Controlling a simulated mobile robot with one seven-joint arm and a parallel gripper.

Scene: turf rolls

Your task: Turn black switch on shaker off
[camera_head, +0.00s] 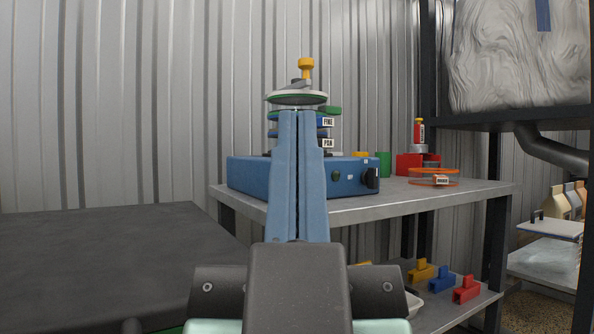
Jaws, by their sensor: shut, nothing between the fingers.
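The shaker is a blue box (248,176) on the grey bench, with a stack of sieves (297,98) on top under a yellow knob (306,68). Its front face carries a large black knob (371,178) at the right end and a small dark round control (336,176) left of it, each near a small pale label. I cannot tell the setting of either control. My gripper (298,112) points upward in front of the shaker, its two long blue fingers shut together and empty. The fingers hide the middle of the shaker and part of the stack. Both controls stand right of the fingers, uncovered.
The grey bench (430,197) also bears an orange-rimmed sieve (433,178), a green cylinder (383,164) and a red block with a red bottle (419,132). A lower shelf holds coloured clamps (441,283). A dark flat surface (120,260) lies at left.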

